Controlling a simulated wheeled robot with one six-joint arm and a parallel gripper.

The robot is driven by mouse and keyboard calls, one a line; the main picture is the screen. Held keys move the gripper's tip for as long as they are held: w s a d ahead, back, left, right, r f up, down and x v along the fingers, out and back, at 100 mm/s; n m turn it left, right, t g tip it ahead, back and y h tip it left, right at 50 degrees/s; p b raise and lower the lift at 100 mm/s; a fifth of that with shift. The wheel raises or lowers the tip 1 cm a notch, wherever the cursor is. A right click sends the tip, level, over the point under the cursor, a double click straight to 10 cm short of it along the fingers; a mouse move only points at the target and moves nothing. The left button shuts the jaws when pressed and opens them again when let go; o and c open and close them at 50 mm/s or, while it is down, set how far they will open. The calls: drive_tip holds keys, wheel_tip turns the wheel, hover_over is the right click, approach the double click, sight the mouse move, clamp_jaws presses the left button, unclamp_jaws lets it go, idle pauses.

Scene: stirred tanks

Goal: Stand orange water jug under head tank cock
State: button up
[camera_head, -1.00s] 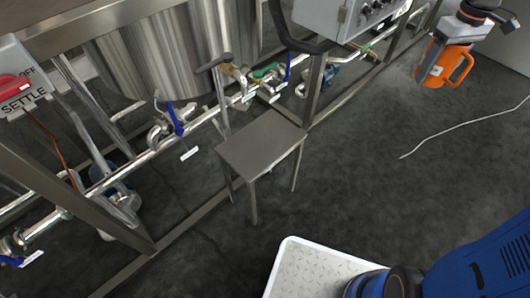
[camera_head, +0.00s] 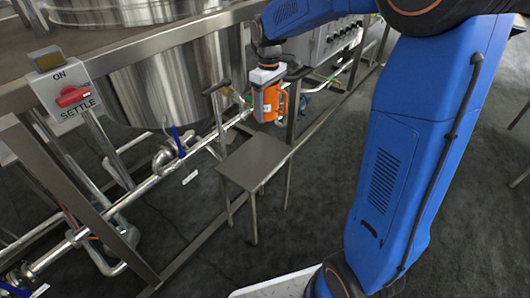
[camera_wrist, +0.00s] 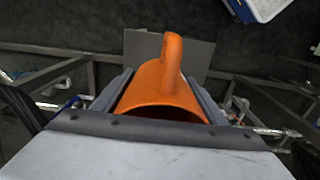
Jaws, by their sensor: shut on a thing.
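The orange water jug (camera_head: 268,103) hangs upright in my gripper (camera_head: 266,88), above and a little beyond the small metal stand (camera_head: 254,160). In the wrist view the jug (camera_wrist: 166,82) sits between the two jaws, its handle pointing up the picture and its open top facing the camera. My gripper is shut on it. The head tank (camera_head: 178,75) is the steel vessel behind the frame. A cock with a dark handle (camera_head: 216,88) is on the pipework left of the jug. The jug's base is clear of the stand's bare top.
A SETTLE switch box (camera_head: 70,92) is fixed to the frame at left. A grey control box (camera_head: 330,40) is behind my arm. A blue-handled valve (camera_head: 178,142) sits on the low pipe. Steel posts and rails run close around the jug.

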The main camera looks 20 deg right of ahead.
sight(268, 158)
wheel_tip(268, 158, down, 21)
drive_tip(key=shift+d, duration=0.1)
idle(0.5)
drive_tip(key=shift+f, duration=0.1)
drive_tip(key=o, duration=1.1)
wheel_tip(268, 158, up, 12)
drive_tip(key=shift+r, duration=0.2)
